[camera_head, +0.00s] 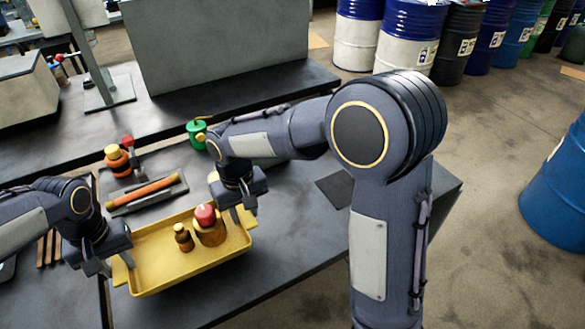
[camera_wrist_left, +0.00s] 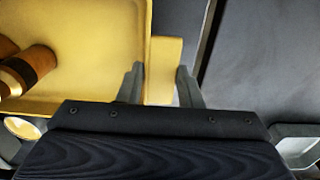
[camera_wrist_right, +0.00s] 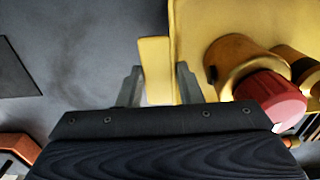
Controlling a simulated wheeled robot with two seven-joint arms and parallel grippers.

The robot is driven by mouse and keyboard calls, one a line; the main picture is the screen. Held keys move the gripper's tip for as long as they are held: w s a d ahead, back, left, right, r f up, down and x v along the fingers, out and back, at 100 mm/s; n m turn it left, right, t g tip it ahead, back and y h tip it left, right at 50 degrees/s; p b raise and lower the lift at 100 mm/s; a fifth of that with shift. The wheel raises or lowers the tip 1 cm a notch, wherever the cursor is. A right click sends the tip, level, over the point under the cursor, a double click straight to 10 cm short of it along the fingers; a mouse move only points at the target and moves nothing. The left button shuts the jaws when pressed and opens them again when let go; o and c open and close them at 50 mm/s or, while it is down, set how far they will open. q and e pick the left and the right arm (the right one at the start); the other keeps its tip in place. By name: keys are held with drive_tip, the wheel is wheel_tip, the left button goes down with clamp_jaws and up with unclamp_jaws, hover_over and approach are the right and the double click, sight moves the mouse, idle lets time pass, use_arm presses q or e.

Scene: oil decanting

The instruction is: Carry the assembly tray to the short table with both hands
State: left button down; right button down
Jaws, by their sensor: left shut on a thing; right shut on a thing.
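The yellow assembly tray (camera_head: 195,268) is at the near side of the dark workbench. A larger brown bottle with a red cap (camera_head: 208,225) and a smaller brown bottle (camera_head: 183,238) stand in it. My left gripper (camera_head: 122,265) is shut on the tray's left handle tab, which shows between its fingers in the left wrist view (camera_wrist_left: 163,70). My right gripper (camera_head: 242,212) is shut on the opposite tab, seen in the right wrist view (camera_wrist_right: 154,72). I cannot tell whether the tray touches the bench. I cannot make out which surface is the short table.
Behind the tray are an orange-handled tool (camera_head: 146,192), an orange bottle with a yellow cap (camera_head: 115,158) and a green can (camera_head: 197,133). A grey panel (camera_head: 225,40) stands at the back. Barrels (camera_head: 410,38) line the far floor; a blue barrel (camera_head: 560,195) stands right. Floor between is clear.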

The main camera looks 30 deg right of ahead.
use_arm(q)
drive_tip(key=shift+a, duration=0.15)
use_arm(e)
drive_tip(key=shift+a+r, duration=0.1)
use_arm(q)
drive_tip(key=shift+f, duration=0.1)
